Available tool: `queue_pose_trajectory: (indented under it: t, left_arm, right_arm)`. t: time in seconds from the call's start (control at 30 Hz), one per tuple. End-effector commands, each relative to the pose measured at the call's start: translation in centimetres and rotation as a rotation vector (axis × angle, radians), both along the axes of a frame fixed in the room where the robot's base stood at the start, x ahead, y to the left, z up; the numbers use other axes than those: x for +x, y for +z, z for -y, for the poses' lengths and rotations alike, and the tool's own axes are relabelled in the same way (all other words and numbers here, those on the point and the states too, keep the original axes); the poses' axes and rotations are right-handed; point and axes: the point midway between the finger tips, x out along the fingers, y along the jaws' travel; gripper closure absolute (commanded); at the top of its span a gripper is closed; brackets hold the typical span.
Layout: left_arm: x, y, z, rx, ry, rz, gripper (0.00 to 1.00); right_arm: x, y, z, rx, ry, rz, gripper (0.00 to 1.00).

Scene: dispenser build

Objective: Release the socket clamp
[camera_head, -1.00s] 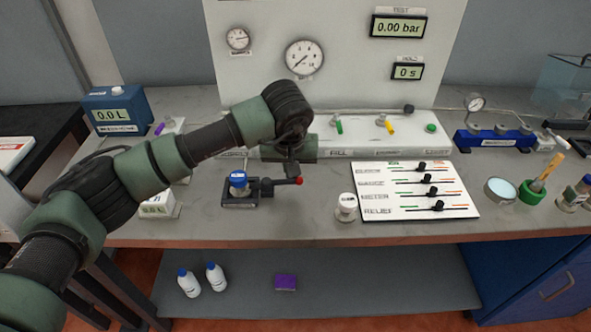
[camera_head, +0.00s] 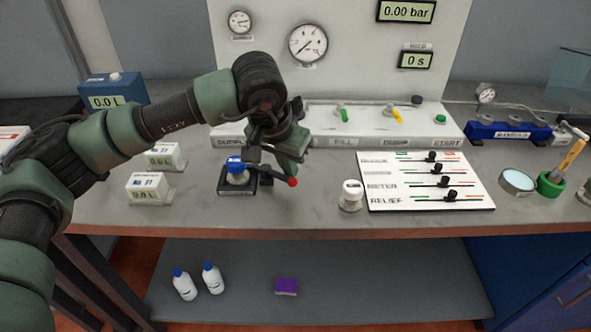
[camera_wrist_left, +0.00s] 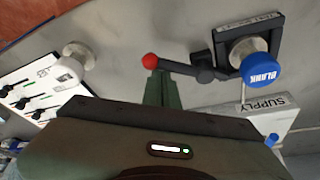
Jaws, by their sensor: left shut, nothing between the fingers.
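The socket clamp (camera_head: 238,190) is a dark block on the bench with a lever that ends in a red ball knob (camera_head: 292,182). A blue-capped blank (camera_head: 235,166) stands upright in it; the left wrist view shows the cap marked BLANK (camera_wrist_left: 263,72). The lever (camera_wrist_left: 185,68) points away to the side of the block. My left gripper (camera_head: 291,172) is shut and empty, its green fingertips close beside the lever near the red knob. In the wrist view the fingertips (camera_wrist_left: 159,80) overlap the lever's edge; I cannot tell whether they touch. My right gripper is not in view.
A white-capped fitting (camera_head: 350,196) and a slider panel (camera_head: 425,182) stand right of the clamp. Two white boxes (camera_head: 150,189) are to its left. A supply ledge (camera_head: 325,140) runs behind. The bench front before the clamp is clear.

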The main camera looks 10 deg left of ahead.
Motion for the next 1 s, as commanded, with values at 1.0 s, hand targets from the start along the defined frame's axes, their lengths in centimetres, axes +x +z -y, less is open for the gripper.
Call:
queue_pose_trajectory:
  t: [1.0]
  left_arm:
    - [-0.9, 2.0, -0.4, 0.001, 0.002, 0.002, 1.00]
  right_arm:
    - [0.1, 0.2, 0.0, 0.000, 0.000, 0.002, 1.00]
